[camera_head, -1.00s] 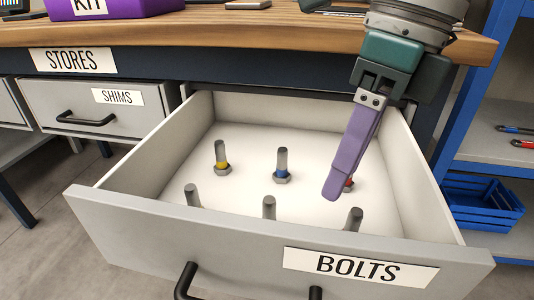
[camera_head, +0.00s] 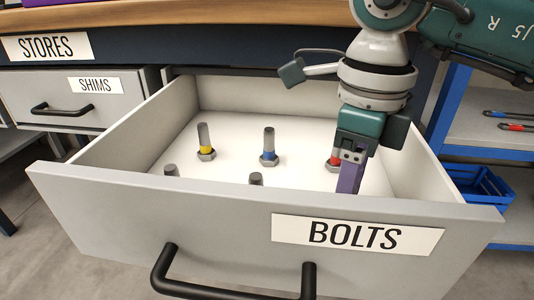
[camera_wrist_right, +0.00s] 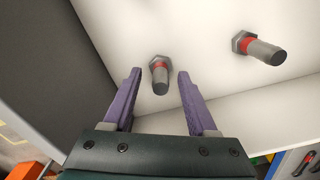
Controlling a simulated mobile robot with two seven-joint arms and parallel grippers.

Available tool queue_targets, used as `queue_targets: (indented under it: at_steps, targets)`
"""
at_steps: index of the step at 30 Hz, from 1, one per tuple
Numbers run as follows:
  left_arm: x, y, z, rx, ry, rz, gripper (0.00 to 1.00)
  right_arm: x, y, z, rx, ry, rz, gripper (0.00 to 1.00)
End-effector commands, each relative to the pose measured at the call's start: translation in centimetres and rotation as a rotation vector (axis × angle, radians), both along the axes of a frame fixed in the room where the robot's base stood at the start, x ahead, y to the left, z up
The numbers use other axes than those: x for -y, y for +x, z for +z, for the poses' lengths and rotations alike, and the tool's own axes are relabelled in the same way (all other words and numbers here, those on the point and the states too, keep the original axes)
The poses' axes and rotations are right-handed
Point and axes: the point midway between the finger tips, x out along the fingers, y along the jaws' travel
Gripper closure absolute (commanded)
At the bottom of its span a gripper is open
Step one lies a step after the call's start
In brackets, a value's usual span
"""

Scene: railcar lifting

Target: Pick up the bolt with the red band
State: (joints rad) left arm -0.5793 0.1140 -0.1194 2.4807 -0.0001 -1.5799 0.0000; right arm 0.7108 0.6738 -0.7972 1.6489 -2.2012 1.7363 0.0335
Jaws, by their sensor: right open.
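My right gripper (camera_head: 349,180) reaches down into the open drawer, its fingertips hidden behind the drawer front in the head view. In the right wrist view the gripper (camera_wrist_right: 156,84) is open, with a dark bolt with a red band (camera_wrist_right: 160,76) between its purple fingers, not visibly gripped. A second bolt with a red band (camera_wrist_right: 258,47) stands farther right there, outside the fingers. In the head view one red-banded bolt (camera_head: 333,162) shows just behind and left of the gripper, partly covered by it. My left gripper is not in view.
The drawer (camera_head: 150,218) labelled BOLTS also holds a yellow-banded bolt (camera_head: 205,142), a blue-banded bolt (camera_head: 269,147) and front bolts (camera_head: 256,179) whose bases its front hides. Its walls enclose the gripper. A worktop (camera_head: 200,15) overhangs behind; a blue shelf (camera_head: 455,115) stands right.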

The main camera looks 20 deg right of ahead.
Motion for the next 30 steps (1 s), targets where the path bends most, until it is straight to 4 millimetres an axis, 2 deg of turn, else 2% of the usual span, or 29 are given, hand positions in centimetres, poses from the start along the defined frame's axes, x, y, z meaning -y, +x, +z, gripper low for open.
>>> queue_targets:
  at_steps: [5,20,30]
  targets:
    - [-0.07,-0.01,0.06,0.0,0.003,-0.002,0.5,0.0,0.04,0.08,0.001,0.001,0.0,0.43]
    - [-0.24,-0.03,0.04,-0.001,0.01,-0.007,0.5,0.0,0.04,0.11,0.001,0.001,0.0,0.99]
    - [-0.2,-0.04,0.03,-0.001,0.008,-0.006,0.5,0.0,0.04,0.12,0.002,0.001,0.0,1.0]
